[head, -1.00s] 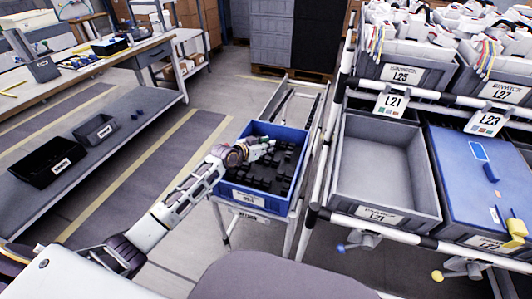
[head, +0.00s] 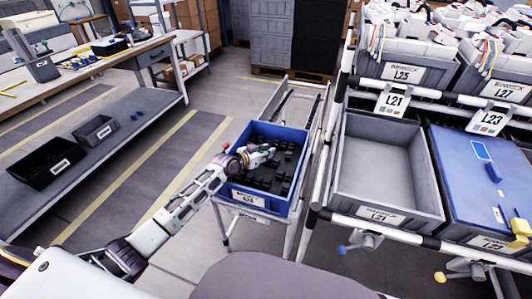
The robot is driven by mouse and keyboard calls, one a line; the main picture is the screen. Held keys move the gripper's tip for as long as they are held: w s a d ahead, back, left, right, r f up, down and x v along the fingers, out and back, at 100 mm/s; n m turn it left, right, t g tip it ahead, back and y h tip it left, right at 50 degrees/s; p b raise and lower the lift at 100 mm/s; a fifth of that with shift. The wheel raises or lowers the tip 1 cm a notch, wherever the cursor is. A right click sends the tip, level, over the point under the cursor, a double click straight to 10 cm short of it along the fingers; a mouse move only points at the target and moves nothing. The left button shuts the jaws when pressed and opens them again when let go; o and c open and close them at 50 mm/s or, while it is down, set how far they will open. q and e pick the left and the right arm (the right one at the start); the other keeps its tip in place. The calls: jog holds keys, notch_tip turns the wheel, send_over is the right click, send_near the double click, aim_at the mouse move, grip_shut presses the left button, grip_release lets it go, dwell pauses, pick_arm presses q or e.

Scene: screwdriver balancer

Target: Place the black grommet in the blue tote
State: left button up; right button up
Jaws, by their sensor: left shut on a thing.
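The blue tote (head: 288,203) stands on a grey cart in the middle of the view, with several black parts (head: 262,177) lying in it. My left gripper (head: 268,153) reaches into the tote's opening from the left, above the black parts. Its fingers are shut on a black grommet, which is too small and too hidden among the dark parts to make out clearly. I cannot tell whether the gripper touches the parts below it. My right gripper is not in view.
An empty grey bin (head: 385,170) labelled L21 sits on the rack to the right, beside a blue-topped bin (head: 470,175). The rack's white-and-black post stands close to the tote's right side. A low grey shelf (head: 110,160) with two small bins is at left.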

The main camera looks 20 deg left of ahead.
pick_arm(q)
jog(key=shift+f, duration=0.25)
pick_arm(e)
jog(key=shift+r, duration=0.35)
pick_arm(q)
jog(key=o, duration=0.8)
jog(key=shift+o, duration=0.2)
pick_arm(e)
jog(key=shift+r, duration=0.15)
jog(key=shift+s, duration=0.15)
pick_arm(q)
jog(key=shift+r, duration=0.1)
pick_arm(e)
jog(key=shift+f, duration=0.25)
